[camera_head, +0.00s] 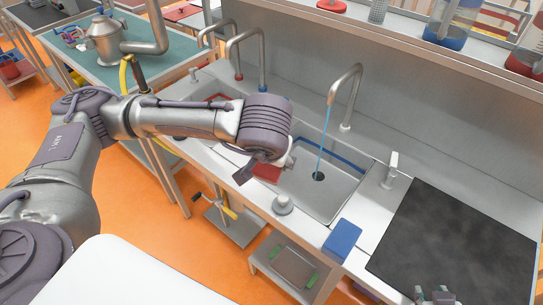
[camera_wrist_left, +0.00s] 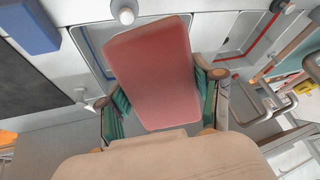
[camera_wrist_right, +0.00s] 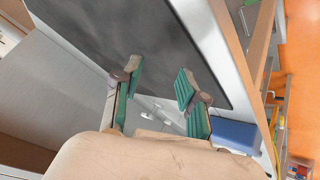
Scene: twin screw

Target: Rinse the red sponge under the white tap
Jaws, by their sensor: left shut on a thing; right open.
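The tap with the white ring (camera_head: 346,100) stands behind the right-hand sink basin (camera_head: 343,195). A thin blue stream runs from its spout to the drain. My left gripper (camera_head: 272,168) is at the basin's left side, left of the stream. It is shut on the red sponge (camera_wrist_left: 152,72), gripping it by both sides in the left wrist view. In the head view the red sponge (camera_head: 266,172) is partly hidden by my arm and apart from the water. My right gripper (camera_wrist_right: 158,88) is open and empty above the dark mat; in the head view only its tip shows at the bottom edge.
Two more taps, with a blue ring (camera_head: 264,93) and a red ring (camera_head: 238,77), stand further left. A blue sponge (camera_head: 342,239) lies on the front counter edge. A round grey knob (camera_head: 283,204) and a lever (camera_head: 391,168) flank the basin. The dark mat (camera_head: 455,245) is clear.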

